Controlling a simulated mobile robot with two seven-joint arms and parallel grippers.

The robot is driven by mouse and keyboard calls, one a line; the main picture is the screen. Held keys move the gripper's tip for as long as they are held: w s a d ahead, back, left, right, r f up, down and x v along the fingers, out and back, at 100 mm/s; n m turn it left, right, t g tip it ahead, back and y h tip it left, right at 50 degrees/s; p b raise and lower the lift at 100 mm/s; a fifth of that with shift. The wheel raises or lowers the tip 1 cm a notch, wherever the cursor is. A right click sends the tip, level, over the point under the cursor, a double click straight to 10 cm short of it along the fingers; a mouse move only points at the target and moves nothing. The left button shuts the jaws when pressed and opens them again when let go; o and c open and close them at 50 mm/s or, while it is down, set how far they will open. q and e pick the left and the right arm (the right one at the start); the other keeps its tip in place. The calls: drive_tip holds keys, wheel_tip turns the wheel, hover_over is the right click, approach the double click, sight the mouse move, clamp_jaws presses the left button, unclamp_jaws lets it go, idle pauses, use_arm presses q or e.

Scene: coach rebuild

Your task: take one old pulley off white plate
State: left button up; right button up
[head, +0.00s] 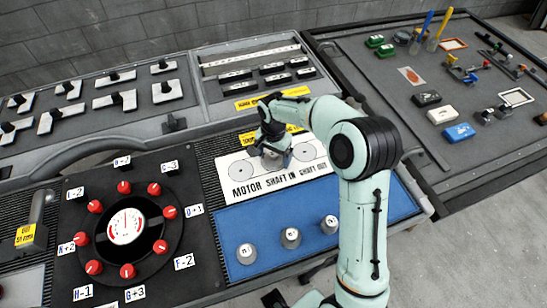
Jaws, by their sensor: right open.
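The white plate (234,192) lies in the middle of the bench, printed "MOTOR SHAFT IN SHAFT OUT". A flat round outline (243,171) shows on its left part and another (304,151) on its right part. I cannot tell whether these are printed rings or thin discs. My right gripper (275,156) points down over the middle of the plate, between the two outlines. It is open. A greyish shape shows at its fingertips, but the gripper hides most of that spot, so I cannot tell a pulley there. My left gripper is out of view.
In front of the plate, a blue mat (275,220) carries three grey-white labelled cylinders (291,237). A black dial panel (125,269) with red knobs stands at left. A dark tray (380,85) at right holds blocks, tools and brushes. My right arm covers the mat's right side.

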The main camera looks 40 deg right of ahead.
drive_tip(key=shift+c, duration=0.4)
drive_tip(key=c, duration=1.1)
drive_tip(key=shift+r, duration=0.1)
drive_tip(key=shift+c, duration=0.2)
